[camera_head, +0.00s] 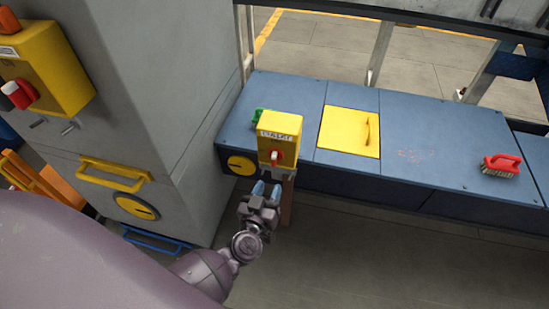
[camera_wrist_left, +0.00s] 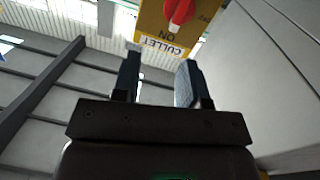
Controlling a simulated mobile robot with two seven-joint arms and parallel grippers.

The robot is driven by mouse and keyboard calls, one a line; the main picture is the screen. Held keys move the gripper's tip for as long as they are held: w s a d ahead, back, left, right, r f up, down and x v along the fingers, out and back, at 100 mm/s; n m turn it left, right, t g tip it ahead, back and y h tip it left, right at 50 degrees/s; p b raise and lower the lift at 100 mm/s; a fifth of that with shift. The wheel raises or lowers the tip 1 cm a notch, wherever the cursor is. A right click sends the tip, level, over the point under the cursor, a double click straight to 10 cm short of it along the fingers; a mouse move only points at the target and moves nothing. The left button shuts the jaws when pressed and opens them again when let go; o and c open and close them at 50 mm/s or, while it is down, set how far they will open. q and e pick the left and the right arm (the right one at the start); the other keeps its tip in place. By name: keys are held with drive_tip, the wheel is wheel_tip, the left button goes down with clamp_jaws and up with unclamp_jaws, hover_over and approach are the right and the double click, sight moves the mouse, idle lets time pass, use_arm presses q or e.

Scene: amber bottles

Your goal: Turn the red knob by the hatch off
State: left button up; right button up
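The red knob (camera_head: 275,157) sits on the front of a yellow box (camera_head: 284,132) labelled "CULLET", at the front edge of the blue bench. In the left wrist view the red knob (camera_wrist_left: 179,14) is at the top, with "ON" printed beside it on the yellow box (camera_wrist_left: 155,24). The yellow hatch (camera_head: 349,132) lies shut in the bench top, right of the box. My left gripper (camera_head: 263,189) is just below and in front of the knob, apart from it. Its fingers (camera_wrist_left: 160,80) are spread with nothing between them. My right gripper is not in view.
A red-handled brush (camera_head: 502,165) lies on the right of the bench (camera_head: 433,130). A green object (camera_head: 258,115) is partly hidden behind the box. A grey cabinet (camera_head: 163,90) stands close on the left, with another yellow box (camera_head: 45,70) bearing a red knob. The floor in front is clear.

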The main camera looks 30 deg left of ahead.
sight(273, 158)
use_arm(q)
drive_tip(key=shift+m+y, duration=0.4)
drive_tip(key=shift+y, duration=0.3)
drive_tip(key=x, duration=0.3)
drive_tip(key=a+b+x, duration=0.1)
drive_tip(key=x, duration=0.3)
drive_tip(key=shift+s+a+f, duration=0.15)
drive_tip(key=shift+s+f, duration=0.05)
drive_tip(key=shift+s, duration=0.05)
drive_tip(key=b+x, duration=0.1)
drive_tip(key=x, duration=0.2)
drive_tip(key=shift+w+a+r, duration=0.1)
drive_tip(key=shift+w+a, duration=0.05)
drive_tip(key=shift+w, duration=0.3)
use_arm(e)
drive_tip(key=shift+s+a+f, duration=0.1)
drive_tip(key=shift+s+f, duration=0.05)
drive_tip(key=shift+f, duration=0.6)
use_arm(q)
clamp_jaws()
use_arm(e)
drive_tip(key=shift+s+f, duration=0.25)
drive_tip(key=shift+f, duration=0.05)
